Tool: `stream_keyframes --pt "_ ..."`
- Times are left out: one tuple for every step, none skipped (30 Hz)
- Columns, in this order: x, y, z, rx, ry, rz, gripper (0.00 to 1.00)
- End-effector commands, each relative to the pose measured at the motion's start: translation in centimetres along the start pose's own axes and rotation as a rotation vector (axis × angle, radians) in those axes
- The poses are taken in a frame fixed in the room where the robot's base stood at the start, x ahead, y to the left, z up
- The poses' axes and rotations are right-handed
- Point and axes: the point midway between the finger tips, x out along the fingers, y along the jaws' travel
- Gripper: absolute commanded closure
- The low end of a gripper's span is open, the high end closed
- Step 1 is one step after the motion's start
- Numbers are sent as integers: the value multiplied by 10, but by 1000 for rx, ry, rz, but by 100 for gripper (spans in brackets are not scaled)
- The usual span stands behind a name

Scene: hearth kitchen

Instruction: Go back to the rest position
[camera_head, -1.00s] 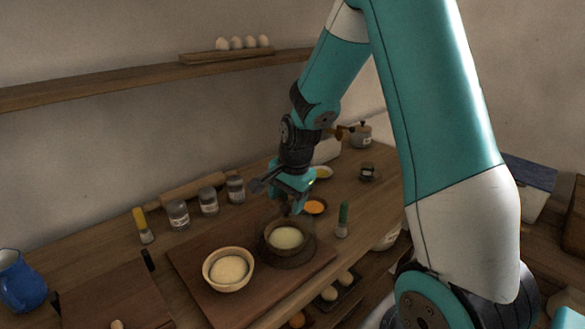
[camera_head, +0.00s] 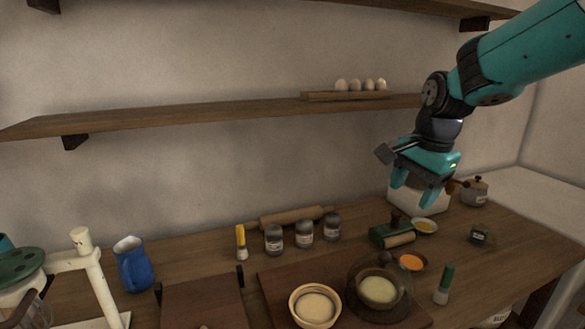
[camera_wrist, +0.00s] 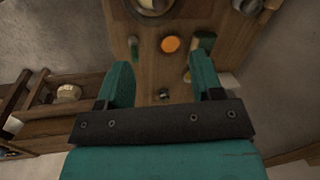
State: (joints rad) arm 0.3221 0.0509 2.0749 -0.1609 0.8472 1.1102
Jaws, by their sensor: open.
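My gripper (camera_head: 418,190) is teal, raised above the right part of the wooden worktop (camera_head: 195,258) in the head view. Its two fingers point down, apart, with nothing between them. The wrist view also shows my gripper (camera_wrist: 163,85) open and empty, with the worktop far below. Nothing touches the fingers.
A shelf (camera_head: 220,112) with eggs (camera_head: 360,85) runs along the wall.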

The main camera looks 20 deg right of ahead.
Motion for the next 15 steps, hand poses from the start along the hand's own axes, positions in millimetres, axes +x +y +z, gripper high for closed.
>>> stream_keyframes --pt "0 0 0 -2 0 0 40" --pt "0 0 2 -12 -2 -1 40" --pt "0 0 8 -43 -7 -2 40" --pt "1 0 16 -83 -14 -4 40" --pt "1 0 26 -140 -24 -7 40" --pt "1 1 44 -242 -42 -14 40" --pt "2 3 60 -336 -57 -20 40" --pt "2 6 78 -445 -76 -30 40" --pt "2 12 104 -604 -102 -46 40" --pt "2 18 125 -727 -124 -59 40" --pt "2 26 144 -853 -146 -73 40" --pt "2 37 169 -1016 -175 -95 40" --pt "2 46 186 -1135 -195 -114 40" --pt "2 56 201 -1247 -215 -133 40" --pt "2 69 220 -1386 -240 -158 40"
